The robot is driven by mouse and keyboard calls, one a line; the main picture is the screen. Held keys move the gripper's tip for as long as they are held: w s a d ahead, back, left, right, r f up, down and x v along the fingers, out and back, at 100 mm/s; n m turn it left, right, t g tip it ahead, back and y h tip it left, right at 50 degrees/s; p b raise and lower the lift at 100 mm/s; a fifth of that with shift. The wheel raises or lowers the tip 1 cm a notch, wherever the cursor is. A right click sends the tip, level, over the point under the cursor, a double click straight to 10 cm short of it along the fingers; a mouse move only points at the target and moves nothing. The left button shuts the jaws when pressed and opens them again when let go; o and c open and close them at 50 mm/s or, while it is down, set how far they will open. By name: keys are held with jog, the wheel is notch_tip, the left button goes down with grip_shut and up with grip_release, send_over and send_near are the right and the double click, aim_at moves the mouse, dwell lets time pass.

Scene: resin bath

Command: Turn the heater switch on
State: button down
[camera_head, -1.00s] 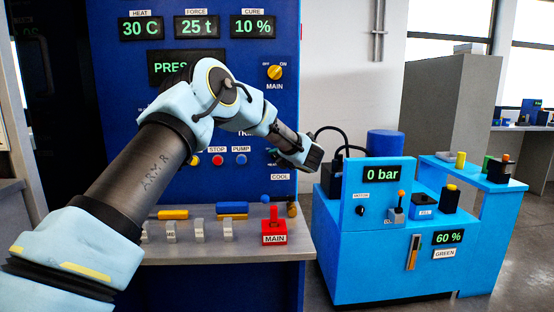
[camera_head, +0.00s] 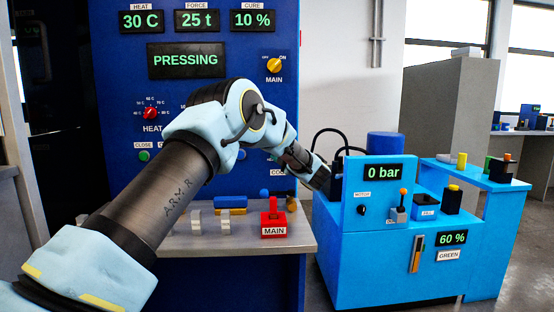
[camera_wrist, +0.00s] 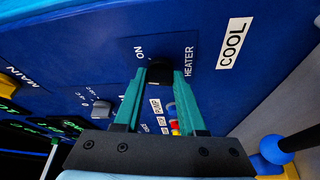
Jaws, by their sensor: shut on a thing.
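The heater switch (camera_wrist: 159,72) is a small black knob on the blue panel, seen in the wrist view between the labels ON and HEATER. My gripper (camera_wrist: 160,76) has its two teal fingers shut on this knob, one on each side. The fingers hide part of the knob, so I cannot tell its exact setting. In the head view my arm covers the switch, and the fingertips do not show clearly.
The COOL label (camera_wrist: 233,42) is beside the switch. The MAIN knob (camera_head: 274,65) is higher on the panel. A red MAIN lever (camera_head: 273,217) stands on the ledge below. A light-blue machine (camera_head: 375,250) stands close to the right of my wrist.

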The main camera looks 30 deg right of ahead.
jog(key=shift+f+m+t+h+b, duration=0.1)
jog(key=shift+m+t+h+b, duration=0.4)
jog(key=shift+m, duration=0.7)
jog(key=shift+f+m+t+h+b, duration=0.1)
jog(key=shift+m+h+b, duration=0.15)
jog(key=shift+m+b, duration=0.75)
jog(key=shift+f+m+t+h+b, duration=0.1)
jog(key=shift+m+t+h+b, duration=0.25)
jog(key=shift+m, duration=1.05)
jog(key=shift+c, duration=2.4)
grip_release()
jog(key=shift+a+r, duration=0.1)
jog(key=b+v, duration=0.1)
jog(key=v, duration=0.9)
jog(key=shift+s+b, duration=0.3)
jog(key=shift+s, duration=0.05)
jog(key=shift+s, duration=0.1)
